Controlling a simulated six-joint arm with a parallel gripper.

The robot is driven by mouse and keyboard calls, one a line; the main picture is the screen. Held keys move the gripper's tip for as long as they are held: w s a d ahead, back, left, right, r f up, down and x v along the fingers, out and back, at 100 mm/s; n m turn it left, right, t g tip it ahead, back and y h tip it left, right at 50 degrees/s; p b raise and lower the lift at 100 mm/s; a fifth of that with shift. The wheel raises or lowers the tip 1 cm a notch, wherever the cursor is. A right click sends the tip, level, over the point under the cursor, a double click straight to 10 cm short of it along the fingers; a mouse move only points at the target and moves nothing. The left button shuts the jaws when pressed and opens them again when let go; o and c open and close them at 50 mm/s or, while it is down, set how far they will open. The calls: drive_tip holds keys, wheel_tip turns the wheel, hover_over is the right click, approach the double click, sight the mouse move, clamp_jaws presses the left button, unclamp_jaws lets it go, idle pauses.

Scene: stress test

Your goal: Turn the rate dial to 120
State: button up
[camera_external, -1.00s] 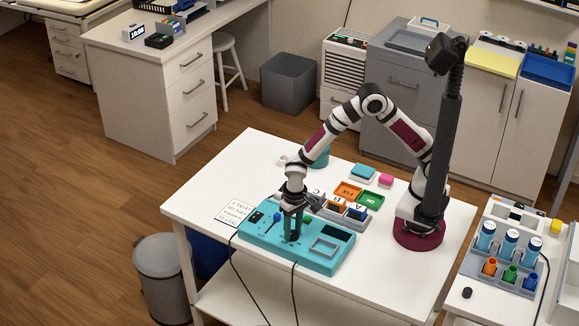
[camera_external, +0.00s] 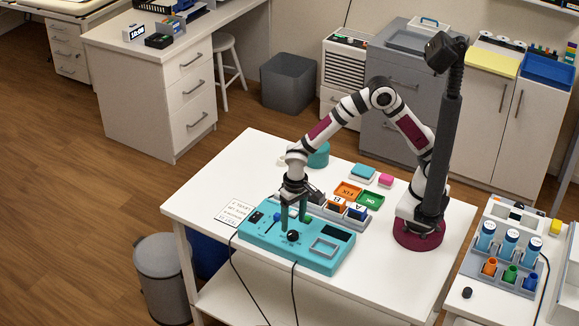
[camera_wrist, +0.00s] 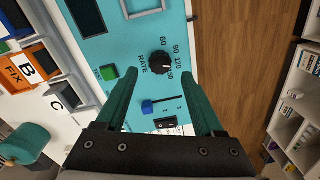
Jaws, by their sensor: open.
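The black rate dial (camera_external: 293,236) sits on the turquoise panel (camera_external: 331,266) on the white table. In the wrist view the fingers (camera_wrist: 161,75) frame the dial from both sides without visible contact.
The panel also has a blue lever (camera_wrist: 148,107), a green button (camera_wrist: 109,73), a square frame (camera_external: 324,247) and a dark screen. Lettered bins (camera_external: 357,212) and orange and green trays (camera_external: 348,191) stand close behind. Cables hang off the table's front edge.

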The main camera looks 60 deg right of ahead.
sight(295, 231)
wheel_tip(295, 231, up, 12)
drive_tip(key=shift+d+f, duration=0.2)
drive_tip(key=shift+d, duration=0.1)
drive_tip(key=shift+s, duration=0.1)
drive_tip(key=s+d+r+m, duration=0.1)
drive_tip(key=s+d+r, duration=0.1)
drive_tip(key=s+d, duration=0.55)
drive_tip(key=s+d+r+m, duration=0.1)
drive_tip(key=s+d, duration=0.3)
drive_tip(key=d, duration=0.7)
drive_tip(key=s+d+f+y, duration=0.1)
drive_tip(key=s+d+f, duration=0.1)
drive_tip(key=s, duration=0.5)
drive_tip(key=shift+s+d, duration=0.25)
idle(0.6)
